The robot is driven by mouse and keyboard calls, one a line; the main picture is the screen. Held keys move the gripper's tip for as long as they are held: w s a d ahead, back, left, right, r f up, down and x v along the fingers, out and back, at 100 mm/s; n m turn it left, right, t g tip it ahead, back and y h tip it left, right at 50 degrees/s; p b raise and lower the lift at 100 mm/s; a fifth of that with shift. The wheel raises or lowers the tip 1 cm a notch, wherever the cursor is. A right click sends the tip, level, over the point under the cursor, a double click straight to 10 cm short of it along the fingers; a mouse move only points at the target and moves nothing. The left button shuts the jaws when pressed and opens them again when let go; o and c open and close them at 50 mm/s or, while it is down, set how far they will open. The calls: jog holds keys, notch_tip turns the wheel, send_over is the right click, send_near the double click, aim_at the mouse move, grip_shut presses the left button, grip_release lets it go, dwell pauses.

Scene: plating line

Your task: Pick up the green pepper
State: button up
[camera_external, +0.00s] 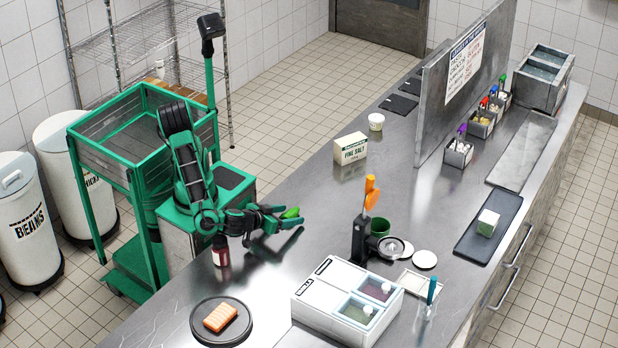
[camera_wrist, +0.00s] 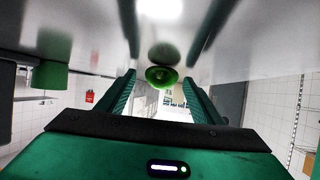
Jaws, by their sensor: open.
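The green pepper (camera_external: 291,212) lies on the steel counter just beyond my gripper in the external view. In the wrist view the pepper (camera_wrist: 162,77) shows end-on, centred between and past my fingers. My gripper (camera_external: 286,226) is open and low over the counter, with its fingers pointing right toward the pepper. In the wrist view its two fingers (camera_wrist: 159,98) stand apart, one on each side, with a gap between them. I cannot tell whether either finger touches the pepper.
A dark red jar (camera_external: 220,251) stands close beside my wrist. A black plate with an orange block (camera_external: 220,316) is at the front. A white two-lid container (camera_external: 345,300), a black stand (camera_external: 362,240) and a fine salt box (camera_external: 350,149) stand around. The counter's middle is clear.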

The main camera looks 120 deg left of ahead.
jog(key=shift+a+f, duration=0.15)
jog(key=shift+a, duration=0.1)
jog(key=shift+c, duration=0.6)
jog(key=c, duration=1.1)
jog(key=shift+o, duration=0.2)
